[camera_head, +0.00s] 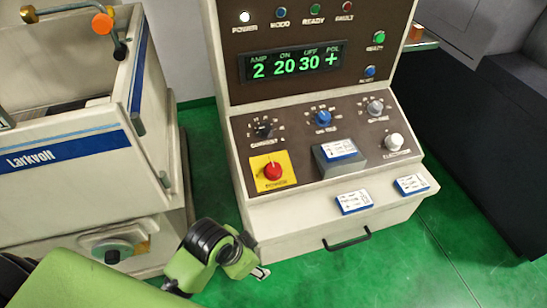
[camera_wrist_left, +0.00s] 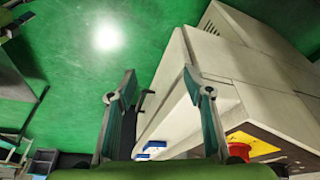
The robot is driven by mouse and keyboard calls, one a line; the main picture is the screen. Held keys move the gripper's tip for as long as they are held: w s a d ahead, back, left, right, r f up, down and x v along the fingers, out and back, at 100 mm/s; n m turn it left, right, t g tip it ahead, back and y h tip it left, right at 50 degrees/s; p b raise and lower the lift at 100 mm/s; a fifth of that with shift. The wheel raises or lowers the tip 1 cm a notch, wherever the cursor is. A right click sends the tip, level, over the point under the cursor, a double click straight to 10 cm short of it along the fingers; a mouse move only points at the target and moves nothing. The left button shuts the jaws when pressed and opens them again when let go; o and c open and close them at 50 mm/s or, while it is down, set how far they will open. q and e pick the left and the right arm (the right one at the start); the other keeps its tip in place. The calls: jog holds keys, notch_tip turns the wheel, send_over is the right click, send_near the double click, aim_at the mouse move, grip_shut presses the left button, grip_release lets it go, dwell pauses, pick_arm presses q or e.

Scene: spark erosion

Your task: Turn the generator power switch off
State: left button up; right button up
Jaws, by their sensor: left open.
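The generator (camera_head: 330,215) is a cream cabinet with a dark sloping control panel. Its power switch (camera_head: 272,171) is a red knob on a yellow plate labelled POWER, at the panel's left end. The display is lit, reading 2, 20, 30 and +, and the white POWER lamp (camera_head: 244,17) glows. My left gripper (camera_head: 262,272) is low in front of the cabinet, below the switch and apart from it. In the left wrist view the left gripper (camera_wrist_left: 160,92) has its fingers spread with nothing between them; the red switch (camera_wrist_left: 238,151) shows at lower right, outside the fingers.
A cream machine marked Larkvolt (camera_head: 60,150) stands at left, with an orange-tipped nozzle. White-and-blue boxes (camera_head: 354,202) lie on the generator's front ledge, and another rests on the panel right of the switch. A dark cabinet (camera_head: 470,130) stands at right. Green floor is clear in front.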

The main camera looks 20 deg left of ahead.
aim_at(274, 167)
pick_arm(q)
jog(key=w+d+r+m, duration=0.1)
jog(key=w+m, duration=0.1)
jog(key=w+d+r+m, duration=0.1)
jog(key=w+d+m, duration=0.1)
jog(key=w+d+r+m+h, duration=0.1)
jog(key=w+m, duration=0.1)
jog(key=w, duration=0.1)
jog(key=shift+w+d+r+m+g, duration=0.1)
jog(key=shift+d+r+m+g, duration=0.1)
jog(key=shift+r+m+g, duration=0.15)
jog(key=w+r+m, duration=0.1)
jog(key=w+m, duration=0.1)
jog(key=w+r+m, duration=0.1)
jog(key=w+m, duration=0.1)
jog(key=w+r+m+g, duration=0.1)
jog(key=w+r+m, duration=0.1)
jog(key=w, duration=0.1)
jog(key=shift+d+y, duration=0.1)
jog(key=shift+y, duration=0.2)
jog(key=w+a+r+m+g+y, duration=0.1)
jog(key=w+a+r+m, duration=0.35)
jog(key=r, duration=0.25)
jog(key=w+a+r+m+y, duration=0.1)
jog(key=w+a+r+m, duration=0.2)
jog(key=w+r, duration=0.35)
jog(key=shift+m, duration=0.3)
notch_tip(274, 167, down, 13)
jog(key=shift+d+r, duration=0.15)
jog(key=c, duration=1.1)
